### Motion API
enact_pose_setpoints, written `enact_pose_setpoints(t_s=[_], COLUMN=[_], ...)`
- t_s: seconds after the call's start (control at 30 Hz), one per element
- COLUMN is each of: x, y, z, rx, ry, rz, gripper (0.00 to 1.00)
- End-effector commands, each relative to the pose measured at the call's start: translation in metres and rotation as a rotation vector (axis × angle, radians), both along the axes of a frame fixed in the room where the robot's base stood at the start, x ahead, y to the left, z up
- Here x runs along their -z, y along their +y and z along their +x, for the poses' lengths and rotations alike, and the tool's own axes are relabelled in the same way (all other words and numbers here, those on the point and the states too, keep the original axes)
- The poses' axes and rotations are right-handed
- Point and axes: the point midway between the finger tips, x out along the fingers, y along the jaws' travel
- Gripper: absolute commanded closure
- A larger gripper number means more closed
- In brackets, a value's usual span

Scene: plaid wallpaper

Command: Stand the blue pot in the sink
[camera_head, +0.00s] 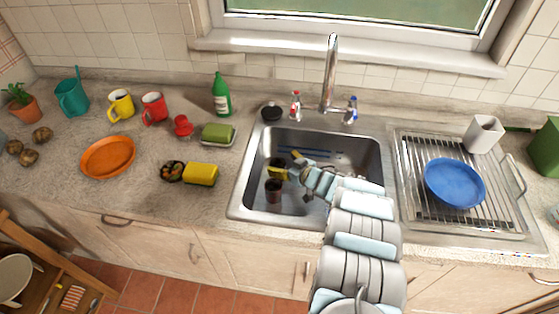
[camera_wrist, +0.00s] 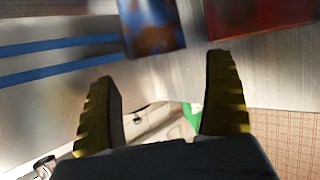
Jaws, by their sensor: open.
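My gripper (camera_head: 287,164) is down inside the metal sink (camera_head: 359,150), its yellow fingers spread. In the wrist view the open fingers (camera_wrist: 163,68) have nothing between them. A blue pot (camera_wrist: 150,27), with brownish patches, shows just beyond them at the top edge, apart from both fingertips. In the head view a small dark pot (camera_head: 275,162) by the fingers seems to be this one, partly hidden by them. A dark red pot (camera_head: 274,191) stands nearer the sink's front and shows in the wrist view (camera_wrist: 258,14). I cannot tell exactly how the blue pot's base rests.
The faucet (camera_head: 331,75) rises behind the sink. A drying rack (camera_head: 413,170) with a blue plate (camera_head: 454,182) is on the right. The sink's right part lies under my arm.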

Motion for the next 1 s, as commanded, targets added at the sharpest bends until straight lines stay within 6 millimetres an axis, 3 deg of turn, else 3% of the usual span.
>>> enact_pose_setpoints(t_s=[0.4, 1.0], x=[-0.025, -0.037], y=[-0.033, -0.056], z=[-0.038, -0.068], rx=[0.002, 0.000], ry=[0.001, 0.002], rz=[0.002, 0.001], gripper=[0.15, 0.15])
